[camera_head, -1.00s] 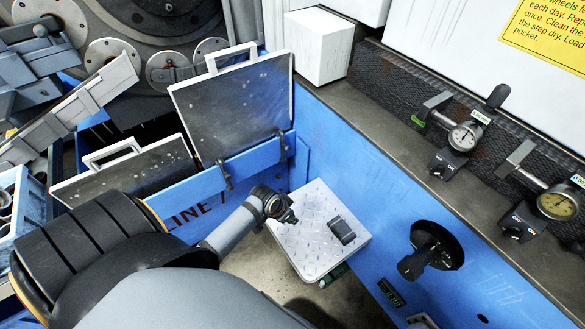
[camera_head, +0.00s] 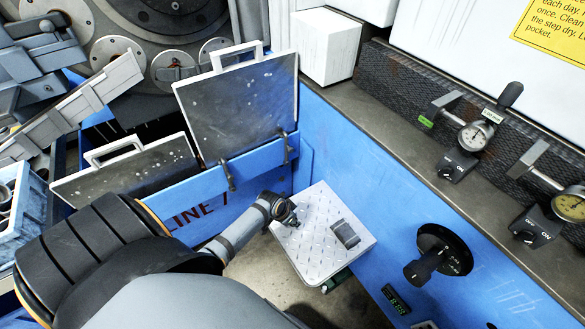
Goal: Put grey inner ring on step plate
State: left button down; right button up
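The step plate (camera_head: 316,262) is a light diamond-tread plate low beside the blue machine wall. A small dark grey curved piece (camera_head: 345,234) lies on the plate's right half; it may be the grey inner ring, but its shape is too small to be sure. My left gripper (camera_head: 292,218) is over the plate's left edge, apart from and to the left of the grey piece. Its fingers are dark and small, so I cannot tell whether they are open or shut. I see nothing clearly held in it. My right gripper is out of view.
Two hinged metal covers (camera_head: 240,105) stand at the blue wall behind the plate. A black knob (camera_head: 440,255) sticks out of the wall to the right. Dial gauges (camera_head: 474,136) stand on the ledge above. A blue crate (camera_head: 20,215) is at the far left.

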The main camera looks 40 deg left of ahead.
pick_arm(q)
jog(key=c, duration=1)
grip_release()
jog(key=p+v, duration=0.3)
jog(key=v, duration=0.9)
